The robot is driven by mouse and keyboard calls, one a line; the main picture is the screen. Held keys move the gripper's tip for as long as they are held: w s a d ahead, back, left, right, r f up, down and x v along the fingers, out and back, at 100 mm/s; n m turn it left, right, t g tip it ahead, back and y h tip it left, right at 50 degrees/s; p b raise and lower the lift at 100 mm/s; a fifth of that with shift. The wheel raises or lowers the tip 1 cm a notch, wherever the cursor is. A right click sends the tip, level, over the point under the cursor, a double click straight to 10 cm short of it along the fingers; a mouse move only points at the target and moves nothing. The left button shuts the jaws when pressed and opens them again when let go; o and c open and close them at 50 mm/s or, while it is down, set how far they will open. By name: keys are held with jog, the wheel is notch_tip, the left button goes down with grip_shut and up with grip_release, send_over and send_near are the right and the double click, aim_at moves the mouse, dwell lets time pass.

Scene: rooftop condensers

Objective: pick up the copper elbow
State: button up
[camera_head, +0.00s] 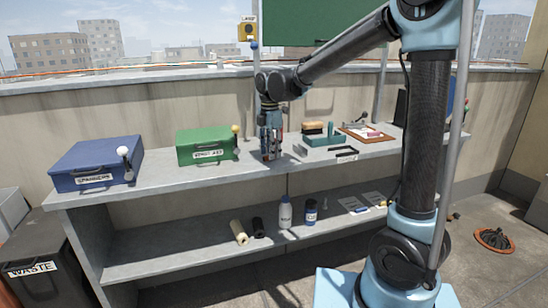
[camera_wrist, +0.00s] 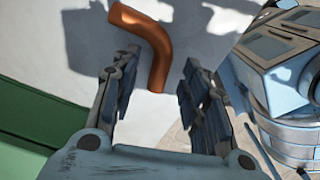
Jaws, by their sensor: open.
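The copper elbow (camera_wrist: 151,40) is a bent orange-brown pipe lying on the pale grey shelf top in the wrist view. Its lower end reaches between the tips of my gripper (camera_wrist: 152,85), and its other end points to the upper left. My gripper's two fingers are spread apart, with nothing held between them. In the head view my gripper (camera_head: 271,150) points down over the upper shelf, just right of the green box. I cannot make out the elbow in the head view.
The green box (camera_head: 205,145) is close on the left, with the blue box (camera_head: 95,163) beyond. A teal tray (camera_head: 322,139) and a clipboard (camera_head: 366,134) lie to the right. Bottles (camera_head: 285,213) stand on the lower shelf (camera_head: 180,250). A wall (camera_head: 160,110) runs behind.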

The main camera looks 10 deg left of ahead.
jog(key=shift+f, duration=0.6)
jog(key=shift+c, duration=0.5)
grip_shut()
